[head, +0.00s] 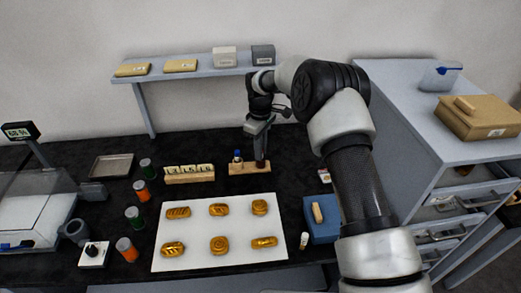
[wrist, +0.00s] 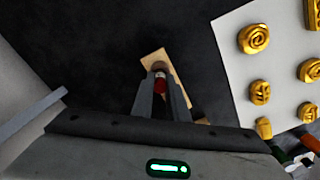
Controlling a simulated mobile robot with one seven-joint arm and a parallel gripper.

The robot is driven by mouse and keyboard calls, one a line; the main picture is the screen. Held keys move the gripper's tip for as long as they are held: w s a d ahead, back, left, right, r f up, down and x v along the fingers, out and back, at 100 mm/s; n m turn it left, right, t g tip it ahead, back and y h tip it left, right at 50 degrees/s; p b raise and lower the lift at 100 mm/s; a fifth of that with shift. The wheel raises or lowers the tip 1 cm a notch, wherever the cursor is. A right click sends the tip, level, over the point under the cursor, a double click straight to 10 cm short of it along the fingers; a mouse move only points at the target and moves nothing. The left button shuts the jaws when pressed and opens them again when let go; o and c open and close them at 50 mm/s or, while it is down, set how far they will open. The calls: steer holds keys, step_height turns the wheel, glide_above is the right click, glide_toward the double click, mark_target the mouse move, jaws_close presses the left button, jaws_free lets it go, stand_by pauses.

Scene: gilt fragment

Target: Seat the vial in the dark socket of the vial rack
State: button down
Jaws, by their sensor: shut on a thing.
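The vial rack (head: 238,170) is a light wooden block on the dark bench, below my gripper. It also shows in the wrist view (wrist: 153,57), partly covered by my fingers. A blue-capped vial (head: 238,156) stands upright at the rack's left part. My gripper (head: 261,160) points down at the rack's right part. In the wrist view my gripper (wrist: 161,88) is shut on a vial with a red part (wrist: 160,84), between the two fingers. The vial's lower end is hidden, so I cannot tell whether it is in a socket. The dark socket is not clearly visible.
A wooden holder with cream pieces (head: 190,174) stands left of the rack. A white sheet (head: 200,236) with several gilt pieces lies in front. Jars (head: 134,216) stand at left, a blue block (head: 321,228) at right. A raised shelf (head: 200,73) is behind.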

steer(key=shift+f, duration=0.25)
steer(key=c, duration=1.7)
jaws_free()
steer(key=shift+r, duration=0.1)
steer(key=shift+c, duration=0.2)
steer(key=shift+r, duration=0.1)
